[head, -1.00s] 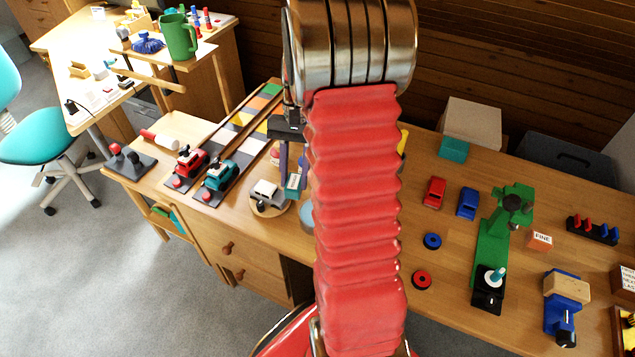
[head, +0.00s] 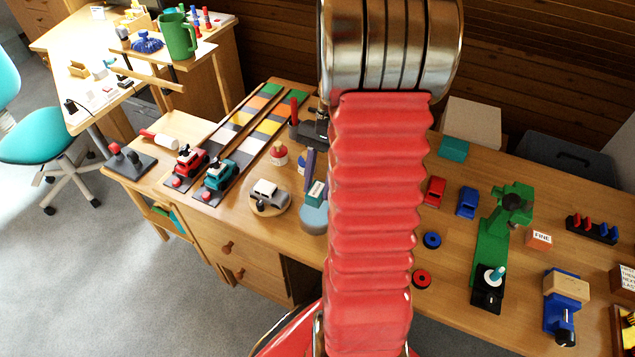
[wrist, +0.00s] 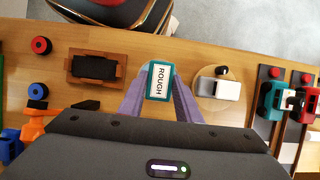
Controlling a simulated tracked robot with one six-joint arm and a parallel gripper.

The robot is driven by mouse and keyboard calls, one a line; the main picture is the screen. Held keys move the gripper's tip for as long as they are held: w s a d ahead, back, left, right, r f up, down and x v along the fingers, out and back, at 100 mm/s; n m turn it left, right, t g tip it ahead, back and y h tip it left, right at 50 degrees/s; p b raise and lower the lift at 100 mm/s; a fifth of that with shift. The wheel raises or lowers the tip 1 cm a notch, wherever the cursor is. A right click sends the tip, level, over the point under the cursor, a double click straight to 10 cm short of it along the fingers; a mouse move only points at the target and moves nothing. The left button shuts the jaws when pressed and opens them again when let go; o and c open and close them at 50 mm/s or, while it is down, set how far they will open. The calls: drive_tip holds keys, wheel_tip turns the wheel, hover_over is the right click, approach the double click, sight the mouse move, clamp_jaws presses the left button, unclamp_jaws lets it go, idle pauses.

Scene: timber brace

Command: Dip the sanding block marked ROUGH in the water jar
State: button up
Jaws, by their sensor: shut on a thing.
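The sanding block marked ROUGH (wrist: 160,80) is teal with a white label. My gripper (wrist: 159,90) is shut on it, with a purple finger on each side. In the head view the block (head: 317,193) shows just left of my red arm. A pale blue round jar (head: 312,219), seemingly the water jar, stands on the bench. The block overlaps the jar's far side in the head view and looks above it; the exact gap cannot be told. My arm hides part of the jar.
A white toy car (head: 268,193) sits on a round wooden disc left of the jar. Red (head: 192,161) and teal (head: 221,173) toy vehicles stand further left. The FINE block (head: 540,238) lies to the right. A brown holder with a black middle (wrist: 96,67) is near the block.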

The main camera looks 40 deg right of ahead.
drive_tip(key=shift+f, duration=3.45)
drive_tip(key=o, duration=1)
drive_tip(key=shift+r, duration=3.5)
drive_tip(key=shift+w, duration=0.1)
